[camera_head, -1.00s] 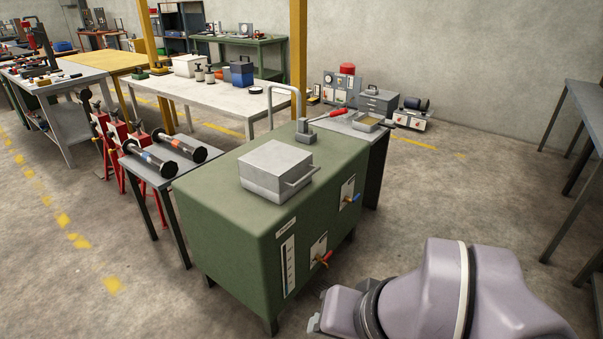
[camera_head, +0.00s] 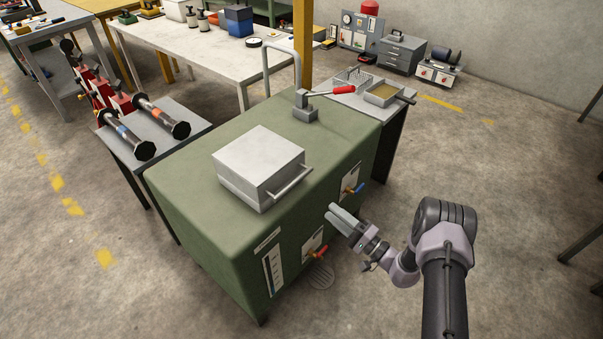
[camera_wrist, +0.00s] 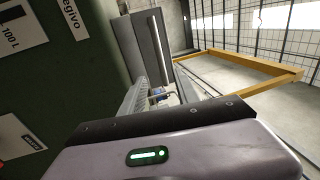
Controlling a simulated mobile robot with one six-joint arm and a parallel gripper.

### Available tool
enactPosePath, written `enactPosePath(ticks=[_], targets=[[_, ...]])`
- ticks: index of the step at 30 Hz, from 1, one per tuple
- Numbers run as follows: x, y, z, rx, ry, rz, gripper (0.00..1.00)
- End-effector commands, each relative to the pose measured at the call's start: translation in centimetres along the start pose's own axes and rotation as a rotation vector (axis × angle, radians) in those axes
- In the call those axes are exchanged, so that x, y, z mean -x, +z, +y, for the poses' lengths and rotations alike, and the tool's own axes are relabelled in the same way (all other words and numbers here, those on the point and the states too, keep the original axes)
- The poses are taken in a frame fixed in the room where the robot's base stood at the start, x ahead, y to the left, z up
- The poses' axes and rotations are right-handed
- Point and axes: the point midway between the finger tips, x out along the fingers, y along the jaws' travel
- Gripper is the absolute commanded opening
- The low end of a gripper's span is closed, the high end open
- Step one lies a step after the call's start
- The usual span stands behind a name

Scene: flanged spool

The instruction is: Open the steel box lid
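The steel box (camera_head: 250,160) sits on top of the green tank (camera_head: 190,205), and its lid is closed. A bar handle (camera_head: 291,184) sticks out from the box's right front side. My gripper (camera_head: 338,214) is in front of the tank, to the right of and below the handle, apart from it. Its fingers point up and left toward the tank. They are too small here to show whether they are open or shut.
A lever with a red grip (camera_head: 343,90) stands on the tank behind the box. Valves with a blue handle (camera_head: 356,189) and a red handle (camera_head: 320,253) project from the tank's front. A small table with black spools (camera_head: 165,118) stands left. Open floor lies right.

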Motion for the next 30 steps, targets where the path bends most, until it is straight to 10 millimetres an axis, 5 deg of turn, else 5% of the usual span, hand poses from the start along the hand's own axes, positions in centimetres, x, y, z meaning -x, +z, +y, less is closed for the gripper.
enactPosePath(ticks=[15, 21, 30], targets=[[-13.9, 0.4, 0.2, -0.001, 0.0, -0.009, 0.38], [-16.0, 0.4, 0.1, -0.003, 0.002, -0.008, 0.38], [-16.3, 0.3, 0.0, -0.003, 0.002, -0.007, 0.36]])
